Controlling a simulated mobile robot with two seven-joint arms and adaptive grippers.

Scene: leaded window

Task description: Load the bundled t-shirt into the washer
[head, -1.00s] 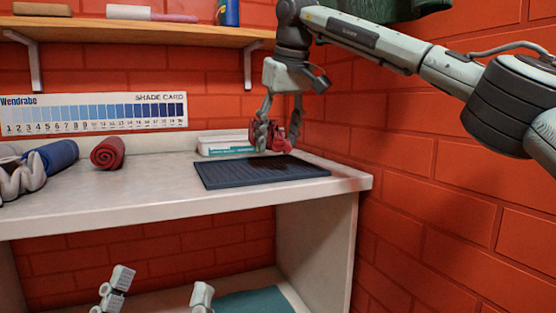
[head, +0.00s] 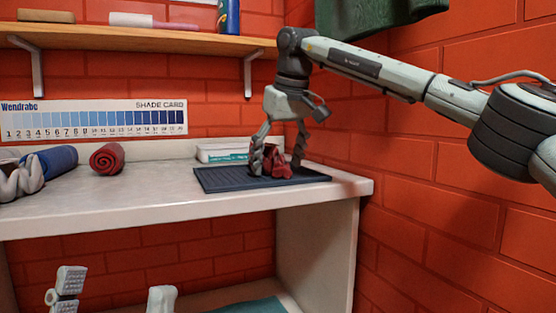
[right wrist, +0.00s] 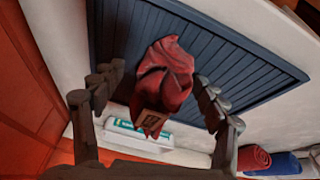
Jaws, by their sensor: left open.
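A crumpled red cloth bundle (head: 279,162) with a small brown patch stands on the dark ribbed mat (head: 222,181) on the counter. My right gripper (head: 277,170) points down, with one finger on each side of the bundle. In the right wrist view the bundle (right wrist: 164,78) sits between the spread fingers (right wrist: 160,95), with gaps on both sides. My left gripper (head: 114,288) is open and empty, low in front of the counter; only its fingers show. No washer is in view.
A rolled red cloth (head: 107,158), a blue roll (head: 56,160) and a grey cloth (head: 22,178) lie on the counter (head: 150,200) at left. A white-and-green box (head: 222,152) stands behind the mat. A wooden shelf (head: 130,40) hangs above; the brick wall (head: 430,220) is close at right.

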